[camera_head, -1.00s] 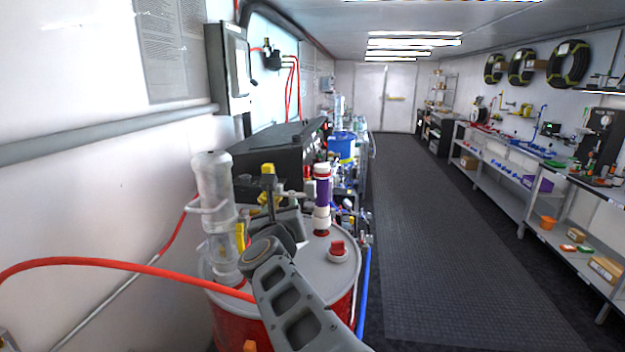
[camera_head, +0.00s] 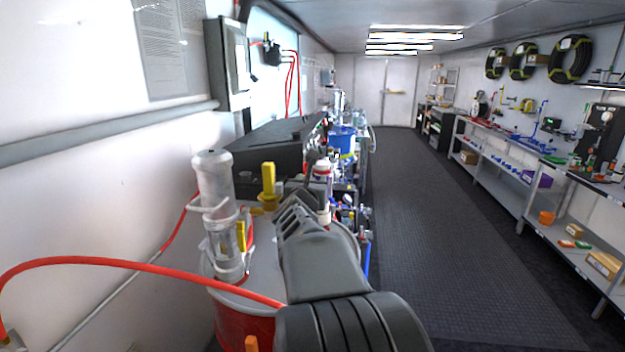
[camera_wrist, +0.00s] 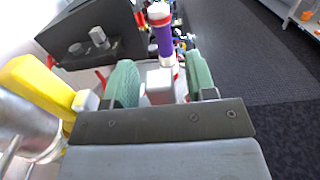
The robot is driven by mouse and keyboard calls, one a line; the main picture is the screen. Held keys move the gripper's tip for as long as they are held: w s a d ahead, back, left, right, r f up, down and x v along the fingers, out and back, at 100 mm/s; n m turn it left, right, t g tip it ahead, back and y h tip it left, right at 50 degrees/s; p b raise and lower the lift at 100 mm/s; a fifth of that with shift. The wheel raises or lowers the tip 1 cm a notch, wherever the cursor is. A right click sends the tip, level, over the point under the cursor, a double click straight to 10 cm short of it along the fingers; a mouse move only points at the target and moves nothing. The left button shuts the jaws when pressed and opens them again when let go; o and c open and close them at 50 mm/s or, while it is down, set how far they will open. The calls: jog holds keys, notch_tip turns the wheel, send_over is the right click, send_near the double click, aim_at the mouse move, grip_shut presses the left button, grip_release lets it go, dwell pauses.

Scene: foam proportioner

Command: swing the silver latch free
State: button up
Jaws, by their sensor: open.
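My gripper (camera_wrist: 161,78) is open in the wrist view, its two green finger pads spread apart. A pale grey block (camera_wrist: 159,87) shows in the gap between them; I cannot tell whether either pad touches it. A small silver-grey piece (camera_wrist: 99,38), which looks like a latch, sits on the face of the black case (camera_wrist: 110,22), ahead and left of the fingers. The black case (camera_head: 268,148) also shows in the head view. There my arm hides much of the drum top, and the latch is too small to make out.
A yellow handle (camera_head: 268,180) and a clear cylinder pump (camera_head: 217,205) stand left of my arm. A purple and white cylinder (camera_wrist: 161,35) stands beyond the fingers. A red hose (camera_head: 130,263) crosses the left. The floor aisle (camera_head: 440,200) is clear.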

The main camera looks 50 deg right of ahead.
jog(key=shift+w+d, duration=0.35)
jog(key=shift+d, duration=0.25)
jog(key=c, duration=0.9)
